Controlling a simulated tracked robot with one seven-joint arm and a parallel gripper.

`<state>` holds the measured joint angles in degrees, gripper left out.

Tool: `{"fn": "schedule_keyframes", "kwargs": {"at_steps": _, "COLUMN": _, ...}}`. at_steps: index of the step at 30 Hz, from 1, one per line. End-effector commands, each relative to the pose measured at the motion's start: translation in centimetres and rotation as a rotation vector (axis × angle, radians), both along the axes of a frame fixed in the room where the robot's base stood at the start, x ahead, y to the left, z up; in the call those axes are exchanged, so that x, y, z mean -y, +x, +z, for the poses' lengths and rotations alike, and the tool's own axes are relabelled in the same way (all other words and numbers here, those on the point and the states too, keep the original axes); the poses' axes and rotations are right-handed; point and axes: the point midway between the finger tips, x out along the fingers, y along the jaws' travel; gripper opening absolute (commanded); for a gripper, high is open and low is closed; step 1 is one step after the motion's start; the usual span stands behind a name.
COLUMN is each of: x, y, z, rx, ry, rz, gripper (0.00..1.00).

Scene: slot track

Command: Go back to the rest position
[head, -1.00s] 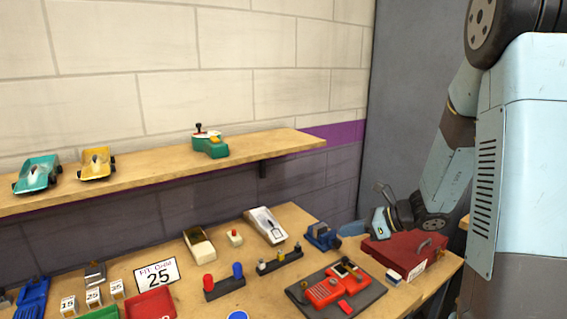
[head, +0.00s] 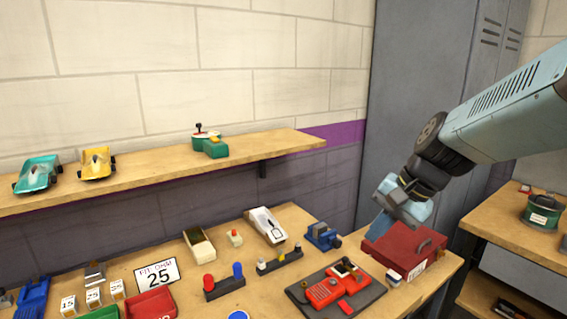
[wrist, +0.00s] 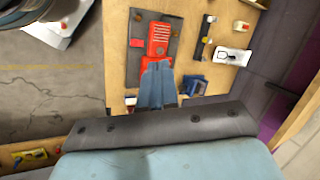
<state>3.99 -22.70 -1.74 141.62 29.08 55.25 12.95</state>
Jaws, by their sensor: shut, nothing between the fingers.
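My gripper (head: 379,226) hangs above the back right part of the workbench (head: 290,222), beside the red toolbox (head: 402,250) in the head view. Its fingers point down. In the wrist view the blue fingers (wrist: 158,82) lie together, shut with nothing between them. Beyond the fingertips the wrist view shows the red device (wrist: 159,38) on its dark mat. The red toolbox is mostly hidden behind the gripper in the wrist view.
On the bench stand a blue vise (head: 322,236), a dark peg block (head: 279,261), a white car (head: 266,225) and a red tray (head: 151,305). A shelf (head: 250,144) with cars runs along the wall. Another bench (head: 500,226) with a green tin (head: 541,212) stands right.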

Motion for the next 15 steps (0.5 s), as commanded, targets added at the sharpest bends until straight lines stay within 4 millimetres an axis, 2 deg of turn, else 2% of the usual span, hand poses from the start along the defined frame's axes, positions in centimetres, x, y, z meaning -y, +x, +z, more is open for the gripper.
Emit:
{"fn": "schedule_keyframes", "kwargs": {"at_steps": 9, "x": 2.8, "y": -3.8, "z": 3.4, "rx": 0.244, "ry": -0.323, "rz": 0.279, "gripper": 0.0}}
{"fn": "schedule_keyframes", "kwargs": {"at_steps": 15, "x": 4.4, "y": -5.4, "z": 5.2, "rx": 0.353, "ry": -0.5, "rz": 0.405, "gripper": 0.0}}
